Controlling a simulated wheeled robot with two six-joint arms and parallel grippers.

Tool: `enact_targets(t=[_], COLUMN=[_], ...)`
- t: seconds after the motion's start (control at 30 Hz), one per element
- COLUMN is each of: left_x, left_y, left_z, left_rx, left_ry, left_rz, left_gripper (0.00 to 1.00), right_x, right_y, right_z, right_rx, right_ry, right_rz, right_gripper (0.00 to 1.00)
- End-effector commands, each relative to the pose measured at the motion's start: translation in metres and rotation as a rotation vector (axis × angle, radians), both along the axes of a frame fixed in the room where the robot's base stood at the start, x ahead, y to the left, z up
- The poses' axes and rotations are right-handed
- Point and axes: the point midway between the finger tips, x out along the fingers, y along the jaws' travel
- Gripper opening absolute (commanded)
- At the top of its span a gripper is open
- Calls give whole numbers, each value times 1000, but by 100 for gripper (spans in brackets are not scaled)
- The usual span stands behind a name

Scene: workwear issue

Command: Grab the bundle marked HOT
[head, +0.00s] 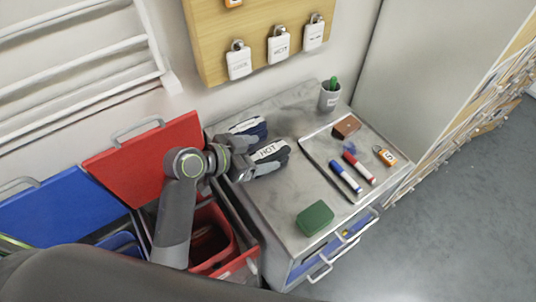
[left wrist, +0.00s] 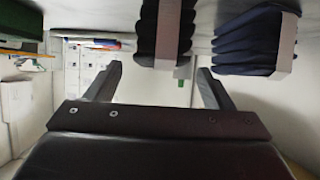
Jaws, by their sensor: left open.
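The bundle marked HOT (head: 270,157) lies on the grey cabinet top, dark with a pale label band. A second dark bundle (head: 246,131) with a pale band lies just behind it. My left gripper (head: 243,167) is at the near left end of the HOT bundle and partly covers it. In the left wrist view my left gripper (left wrist: 159,70) is open with nothing between its fingers. A black banded bundle (left wrist: 150,28) is ahead of the fingers and a navy one (left wrist: 250,45) is to the right; their labels are not readable there. My right gripper is not in view.
A green box (head: 315,218) and a potted cactus (head: 330,97) stand nearby. Red (head: 150,150) and blue (head: 65,210) lidded bins are at left.

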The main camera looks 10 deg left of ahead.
Motion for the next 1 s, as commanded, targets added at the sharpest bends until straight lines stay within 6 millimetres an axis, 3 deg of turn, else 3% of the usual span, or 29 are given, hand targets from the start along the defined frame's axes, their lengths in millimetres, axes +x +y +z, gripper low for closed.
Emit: enact_targets(t=[0.2, 0.57, 0.9, 1.0], left_x=[17, 21, 21, 21], left_y=[-15, -19, -19, -19], left_z=[-10, -15, -15, -14], left_rx=[-2, 0, 0, 0], left_ry=[1, 0, 0, -1], left_rz=[0, 1, 1, 1], left_gripper=[75, 75, 31, 23], right_x=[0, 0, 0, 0], right_y=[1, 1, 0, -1], right_z=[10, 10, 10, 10], right_rx=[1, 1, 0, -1], right_ry=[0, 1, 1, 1], right_rz=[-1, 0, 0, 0], right_gripper=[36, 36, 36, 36])
